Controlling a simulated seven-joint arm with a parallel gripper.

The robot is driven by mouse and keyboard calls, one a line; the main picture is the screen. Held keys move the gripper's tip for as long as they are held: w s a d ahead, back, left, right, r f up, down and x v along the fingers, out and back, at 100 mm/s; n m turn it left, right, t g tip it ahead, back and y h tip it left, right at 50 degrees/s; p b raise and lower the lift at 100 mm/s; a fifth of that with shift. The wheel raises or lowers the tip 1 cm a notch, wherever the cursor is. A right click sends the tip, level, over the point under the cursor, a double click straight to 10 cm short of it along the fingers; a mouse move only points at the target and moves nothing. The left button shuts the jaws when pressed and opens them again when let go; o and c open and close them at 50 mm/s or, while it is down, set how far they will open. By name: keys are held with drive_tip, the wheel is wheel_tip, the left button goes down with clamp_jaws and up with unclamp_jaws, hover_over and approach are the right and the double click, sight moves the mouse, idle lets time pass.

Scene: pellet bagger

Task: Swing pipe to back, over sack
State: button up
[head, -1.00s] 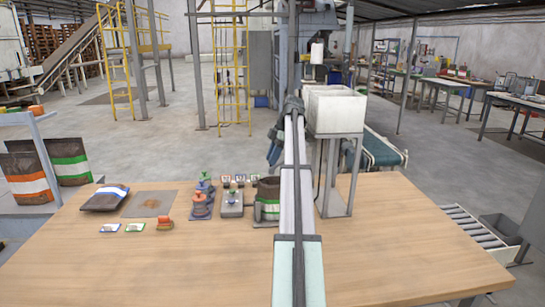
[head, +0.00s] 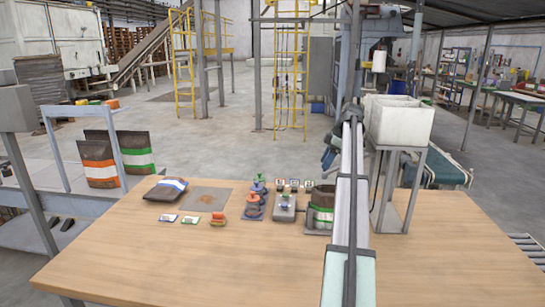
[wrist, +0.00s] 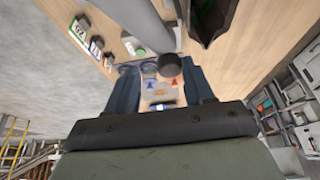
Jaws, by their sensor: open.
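The open brown sack (head: 321,207) with a green band stands upright on the table, left of my arm. Its dark mouth (wrist: 210,20) shows at the top of the wrist view. A grey tube (wrist: 152,22), which looks like the pipe, crosses the top of the wrist view. A dark round knob (wrist: 171,65) shows near its end, close to my fingertips; I cannot tell whether they are joined. My gripper (wrist: 157,82) is open, with nothing clearly held between its fingers. In the head view my gripper (head: 333,152) is small and the pipe cannot be made out.
A white hopper (head: 402,125) stands on a grey frame right of my arm. Several small weights and stands, including a grey unit (head: 284,208), are left of the sack. A closed sack (head: 167,189) lies at the table's left. The front of the table is clear.

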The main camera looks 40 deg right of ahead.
drive_tip(key=w+d+m+t+h, duration=0.1)
drive_tip(key=w+d+m+h, duration=0.1)
drive_tip(key=w+d+m, duration=0.5)
drive_tip(key=s+a+v, duration=0.1)
drive_tip(key=v, duration=0.7)
drive_tip(key=w+d+f+m+t+h, duration=0.1)
drive_tip(key=w+d+m+h, duration=0.1)
drive_tip(key=d+m+h, duration=0.3)
drive_tip(key=w+a+f+y, duration=0.1)
drive_tip(key=w+a+f, duration=0.4)
drive_tip(key=w+a, duration=0.5)
drive_tip(key=w+a+f+n+y, duration=0.1)
drive_tip(key=w+a+f, duration=0.3)
drive_tip(key=w+a, duration=0.6)
drive_tip(key=shift+w+a+f+n, duration=0.2)
drive_tip(key=shift+a+f+n, duration=0.15)
drive_tip(key=shift+a, duration=0.95)
drive_tip(key=shift+s+d, duration=0.1)
